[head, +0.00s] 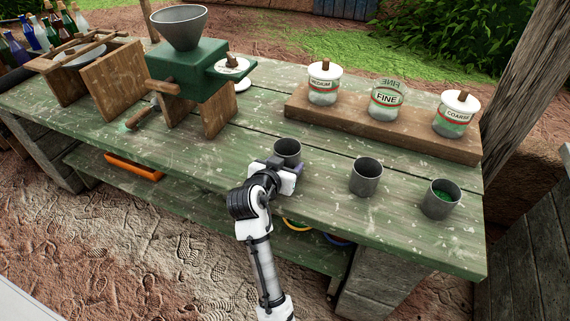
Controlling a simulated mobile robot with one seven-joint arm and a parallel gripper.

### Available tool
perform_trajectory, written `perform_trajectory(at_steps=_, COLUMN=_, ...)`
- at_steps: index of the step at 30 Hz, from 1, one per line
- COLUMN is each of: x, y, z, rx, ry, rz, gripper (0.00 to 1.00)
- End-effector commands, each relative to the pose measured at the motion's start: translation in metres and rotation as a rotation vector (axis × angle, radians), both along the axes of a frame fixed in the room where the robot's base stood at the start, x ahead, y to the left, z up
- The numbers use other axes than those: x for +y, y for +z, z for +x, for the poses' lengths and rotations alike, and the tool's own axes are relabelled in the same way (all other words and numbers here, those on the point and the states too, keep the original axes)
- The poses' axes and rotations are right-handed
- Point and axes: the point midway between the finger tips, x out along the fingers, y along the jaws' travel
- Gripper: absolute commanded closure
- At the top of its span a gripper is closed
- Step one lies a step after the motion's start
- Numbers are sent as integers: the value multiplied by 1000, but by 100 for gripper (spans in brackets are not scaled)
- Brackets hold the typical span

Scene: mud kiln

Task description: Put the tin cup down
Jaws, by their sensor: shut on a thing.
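Three grey metal tin cups show near the front of the green wooden table (225,163). My gripper (284,168) is at the left tin cup (288,147) and shut on it. The fingers and my arm hide the lower part of this cup, so I cannot tell whether its base touches the table. It looks upright. The middle tin cup (366,178) stands upright to its right and looks empty. The right tin cup (441,198) stands upright and holds something green.
A wooden riser (400,133) at the back right bears jars labelled medium (323,85), fine (386,100) and coarse (456,115). A green grinder (185,75) with a grey hopper stands at the back left. The table between grinder and held cup is clear.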

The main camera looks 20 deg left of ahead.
Motion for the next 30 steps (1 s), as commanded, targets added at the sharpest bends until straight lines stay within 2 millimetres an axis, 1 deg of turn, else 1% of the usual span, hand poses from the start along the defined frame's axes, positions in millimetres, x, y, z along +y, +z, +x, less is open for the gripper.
perform_trajectory(at_steps=6, x=0, y=-3, z=0, rx=0, ry=0, rz=0, gripper=72)
perform_trajectory(at_steps=7, x=0, y=-3, z=0, rx=0, ry=0, rz=0, gripper=42)
perform_trajectory(at_steps=12, x=0, y=-2, z=0, rx=1, ry=-1, rz=0, gripper=21)
perform_trajectory(at_steps=19, x=0, y=-2, z=0, rx=1, ry=-1, rz=0, gripper=21)
perform_trajectory(at_steps=22, x=0, y=3, z=0, rx=0, ry=-1, rz=0, gripper=21)
perform_trajectory(at_steps=23, x=0, y=1, z=-3, rx=0, ry=0, rz=-1, gripper=21)
perform_trajectory(at_steps=26, x=1, y=6, z=-15, rx=-1, ry=1, rz=-1, gripper=21)
perform_trajectory(at_steps=30, x=3, y=17, z=-43, rx=-1, ry=4, rz=1, gripper=21)
